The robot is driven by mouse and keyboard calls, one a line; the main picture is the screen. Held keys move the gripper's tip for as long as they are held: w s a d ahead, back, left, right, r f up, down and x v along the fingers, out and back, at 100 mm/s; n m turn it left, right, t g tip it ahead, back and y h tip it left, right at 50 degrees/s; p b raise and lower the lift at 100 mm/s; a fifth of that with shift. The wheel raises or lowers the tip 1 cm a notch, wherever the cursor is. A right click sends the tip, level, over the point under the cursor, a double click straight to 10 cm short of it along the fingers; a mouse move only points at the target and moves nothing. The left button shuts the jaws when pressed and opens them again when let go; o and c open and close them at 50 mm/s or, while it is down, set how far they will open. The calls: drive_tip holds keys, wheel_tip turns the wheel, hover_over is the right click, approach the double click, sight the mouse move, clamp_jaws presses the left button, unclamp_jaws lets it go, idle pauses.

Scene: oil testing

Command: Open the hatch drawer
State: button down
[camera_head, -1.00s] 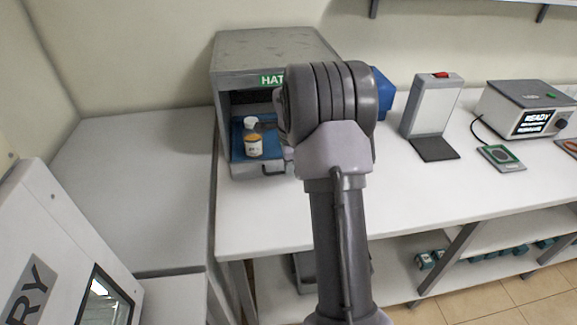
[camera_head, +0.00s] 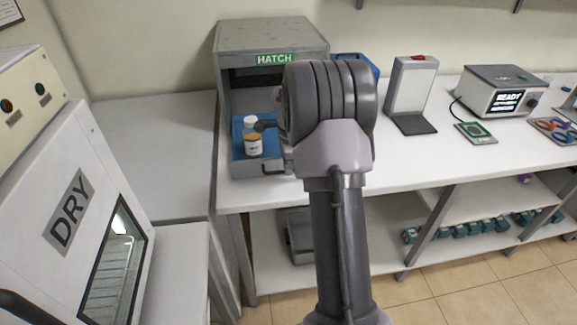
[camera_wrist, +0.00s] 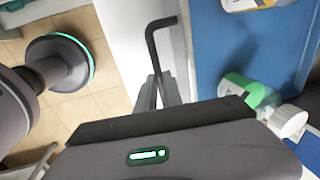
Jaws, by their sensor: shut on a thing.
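The grey hatch box (camera_head: 233,42) with its green HATCH sign stands on the white bench, left of centre in the head view. Its drawer (camera_head: 238,154), with a blue floor, sticks out at the front. The blue floor (camera_wrist: 225,45) also shows in the wrist view, beside the dark bent handle (camera_wrist: 153,50). My gripper (camera_wrist: 160,95) is shut on the handle at the drawer's front; the contact is largely hidden. My arm covers the box's right side in the head view.
A white cabinet marked DRY (camera_head: 68,205) stands at the left. On the bench to the right are a grey upright stand (camera_head: 412,88) and a device reading READY (camera_head: 497,90). Several teal items lie on the lower shelf (camera_head: 470,230). Tiled floor lies in front.

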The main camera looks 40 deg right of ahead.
drive_tip(key=c, duration=1.5)
unclamp_jaws()
drive_tip(key=shift+r, duration=0.1)
drive_tip(key=s+r+p, duration=0.1)
drive_tip(key=r, duration=0.4)
drive_tip(key=a+r+p, duration=0.1)
drive_tip(key=r+p, duration=0.1)
drive_tip(key=r, duration=0.4)
drive_tip(key=s+r+p, duration=0.1)
drive_tip(key=r+p, duration=0.1)
drive_tip(key=r, duration=0.4)
drive_tip(key=shift+s+a, duration=0.3)
drive_tip(key=shift+s, duration=0.05)
